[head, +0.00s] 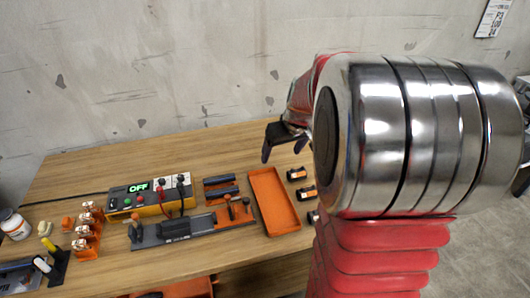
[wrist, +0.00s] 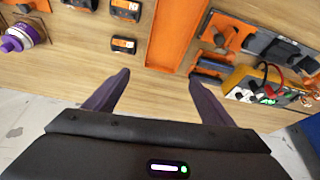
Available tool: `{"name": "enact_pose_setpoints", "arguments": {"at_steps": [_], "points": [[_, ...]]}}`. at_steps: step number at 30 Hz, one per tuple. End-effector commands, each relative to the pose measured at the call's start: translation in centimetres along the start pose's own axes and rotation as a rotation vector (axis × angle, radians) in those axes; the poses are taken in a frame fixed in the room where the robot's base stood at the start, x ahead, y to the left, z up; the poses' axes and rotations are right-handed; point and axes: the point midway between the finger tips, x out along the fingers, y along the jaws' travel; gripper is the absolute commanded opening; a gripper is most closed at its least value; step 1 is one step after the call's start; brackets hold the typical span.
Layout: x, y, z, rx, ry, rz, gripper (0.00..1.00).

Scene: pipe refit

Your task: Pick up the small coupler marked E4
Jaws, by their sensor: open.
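In the head view, two are the upper coupler (head: 296,174) and the middle coupler (head: 307,193); my arm partly hides another. The wrist view shows a near coupler (wrist: 123,45), one above it (wrist: 126,10), and one cut by the top edge (wrist: 81,4). The markings are too small to read, so I cannot tell which is E4. My gripper (head: 283,149) is open and empty above the bench; its fingers (wrist: 160,77) are apart from the couplers.
The orange tray (head: 275,201) is empty. Left of it are a tool rack (head: 190,231), dark bars (head: 221,187) and a yellow box reading OFF (head: 150,199). Bare wood lies between my fingers.

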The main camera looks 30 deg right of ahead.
Motion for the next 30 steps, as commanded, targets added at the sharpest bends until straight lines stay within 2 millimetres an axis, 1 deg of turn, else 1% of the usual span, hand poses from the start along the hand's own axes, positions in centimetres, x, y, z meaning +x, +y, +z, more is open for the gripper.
{"name": "enact_pose_setpoints", "arguments": {"at_steps": [1, 6, 9, 12, 15, 25, 28, 30], "points": [[1.3, 1.8, -0.1, 0.014, -0.008, 0.004, 0.77], [4.5, 6.9, -0.1, 0.045, -0.014, 0.016, 0.77], [5.9, 9.1, 0.1, 0.056, -0.015, 0.022, 0.77], [6.7, 10.4, 0.2, 0.061, -0.014, 0.026, 0.77], [7.0, 10.8, 0.2, 0.062, -0.015, 0.027, 0.77], [7.1, 10.7, 0.2, 0.061, -0.015, 0.026, 0.77], [7.7, 10.7, 0.2, 0.061, -0.016, 0.025, 0.77], [8.5, 10.7, 0.3, 0.061, -0.016, 0.025, 0.77]]}}
